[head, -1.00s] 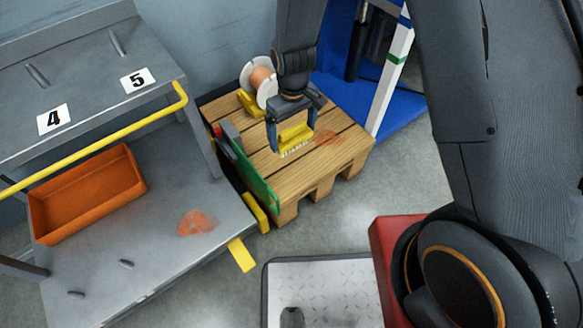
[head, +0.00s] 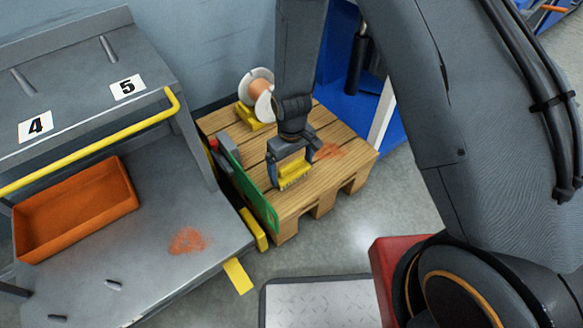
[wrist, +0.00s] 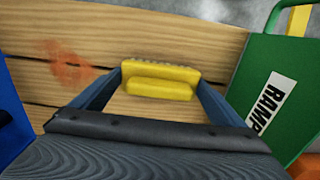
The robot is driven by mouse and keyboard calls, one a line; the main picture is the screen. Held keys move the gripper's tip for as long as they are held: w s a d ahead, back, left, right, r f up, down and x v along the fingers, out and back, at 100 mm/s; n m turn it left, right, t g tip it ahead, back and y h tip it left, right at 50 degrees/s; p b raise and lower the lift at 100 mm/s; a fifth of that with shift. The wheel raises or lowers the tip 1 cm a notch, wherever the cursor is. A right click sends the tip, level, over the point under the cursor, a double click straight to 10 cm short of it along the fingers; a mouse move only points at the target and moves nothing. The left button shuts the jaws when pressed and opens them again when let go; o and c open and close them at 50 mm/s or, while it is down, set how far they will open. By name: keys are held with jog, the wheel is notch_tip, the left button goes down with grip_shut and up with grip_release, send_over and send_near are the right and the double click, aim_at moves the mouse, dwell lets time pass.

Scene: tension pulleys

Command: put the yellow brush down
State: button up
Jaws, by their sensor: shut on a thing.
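The yellow brush (head: 294,172) is held between the two fingers of my gripper (head: 291,178), low over the wooden pallet (head: 322,187). Its bristles face down toward the planks; I cannot tell whether they touch the wood. In the wrist view the yellow brush (wrist: 160,80) lies across between the blue-grey fingers of my gripper (wrist: 160,92), with the pallet planks (wrist: 205,38) behind it. An orange-red stain (head: 331,150) marks the pallet beside the brush; it also shows in the wrist view (wrist: 70,66).
A green panel (head: 250,180) marked RAMP in the wrist view (wrist: 275,90) stands along the pallet's left edge. A spool (head: 257,88) on a yellow block sits at the back. A grey cart (head: 130,215) with an orange bin (head: 75,210) stands at left.

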jog(key=shift+f, duration=0.15)
jog(key=o, duration=0.6)
notch_tip(320, 180, up, 13)
jog(key=p, duration=0.5)
jog(key=s+a+r, duration=0.2)
jog(key=s+r, duration=0.3)
jog(key=r, duration=0.2)
jog(key=s+a+r, duration=0.3)
jog(key=s+r, duration=0.3)
jog(key=r, duration=0.2)
jog(key=shift+y, duration=0.5)
jog(key=s+r, duration=0.2)
jog(key=s, duration=0.1)
jog(key=s+r, duration=0.3)
jog(key=s, duration=0.1)
jog(key=s+d+r, duration=0.1)
jog(key=s+r, duration=0.1)
jog(key=s, duration=0.2)
jog(key=shift+s+r, duration=0.25)
